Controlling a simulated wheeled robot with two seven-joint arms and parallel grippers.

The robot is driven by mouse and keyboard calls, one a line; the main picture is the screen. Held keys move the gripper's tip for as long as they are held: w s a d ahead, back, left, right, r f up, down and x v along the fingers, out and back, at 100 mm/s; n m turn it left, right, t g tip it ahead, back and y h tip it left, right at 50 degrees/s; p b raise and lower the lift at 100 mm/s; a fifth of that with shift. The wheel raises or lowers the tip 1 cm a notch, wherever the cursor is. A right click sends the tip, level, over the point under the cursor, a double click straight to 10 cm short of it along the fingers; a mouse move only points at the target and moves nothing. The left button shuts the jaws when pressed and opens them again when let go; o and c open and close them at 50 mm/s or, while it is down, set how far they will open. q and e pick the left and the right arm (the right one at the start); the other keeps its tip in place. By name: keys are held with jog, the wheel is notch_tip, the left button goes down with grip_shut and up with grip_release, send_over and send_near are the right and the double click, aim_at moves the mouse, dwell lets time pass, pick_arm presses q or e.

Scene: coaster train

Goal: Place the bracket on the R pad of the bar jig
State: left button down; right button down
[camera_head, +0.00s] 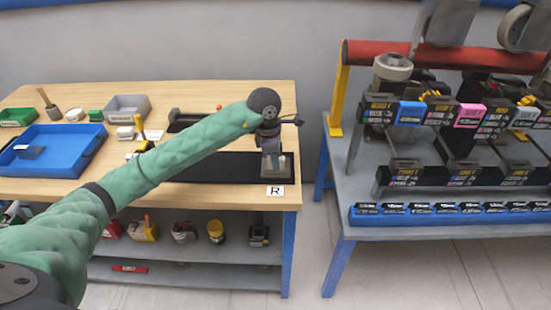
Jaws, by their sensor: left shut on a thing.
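My left arm reaches across the wooden table, and my left gripper (271,145) points down over the right end of the table. It is shut on a small grey piece, apparently the bracket (273,163), which is partly covered by the gripper. The bar jig (215,167) is a long black strip lying along the table's front edge, partly behind my arm. The bracket is at the jig's right end, just behind the white R label (275,191). I cannot tell whether it touches the pad. My right gripper is out of view.
A blue tray (88,143) with a dark part in it lies at the table's left. A grey bin (128,106) and small parts stand behind. A lower shelf (190,252) holds several tools. A separate grey rack table (372,222) stands at the right, across a gap.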

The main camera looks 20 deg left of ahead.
pick_arm(q)
jog(key=c, duration=1.3)
grip_release()
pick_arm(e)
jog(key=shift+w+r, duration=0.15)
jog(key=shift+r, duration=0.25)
pick_arm(q)
jog(key=shift+r, duration=0.1)
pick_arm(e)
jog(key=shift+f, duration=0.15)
pick_arm(q)
jog(key=shift+r, duration=0.35)
jog(key=r, duration=0.1)
jog(key=r+b, duration=0.2)
jog(key=r, duration=0.1)
jog(key=shift+a, duration=0.35)
jog(key=shift+s+a+r+b, duration=0.15)
jog(key=shift+r+b, duration=0.2)
jog(key=shift+r, duration=0.85)
jog(key=shift+a+r+b, duration=0.2)
jog(key=shift+r+b, duration=0.1)
jog(key=shift+r, duration=0.95)
jog(key=shift+s+a+r+b, duration=0.15)
jog(key=shift+r+b, duration=0.2)
jog(key=shift+r, duration=0.85)
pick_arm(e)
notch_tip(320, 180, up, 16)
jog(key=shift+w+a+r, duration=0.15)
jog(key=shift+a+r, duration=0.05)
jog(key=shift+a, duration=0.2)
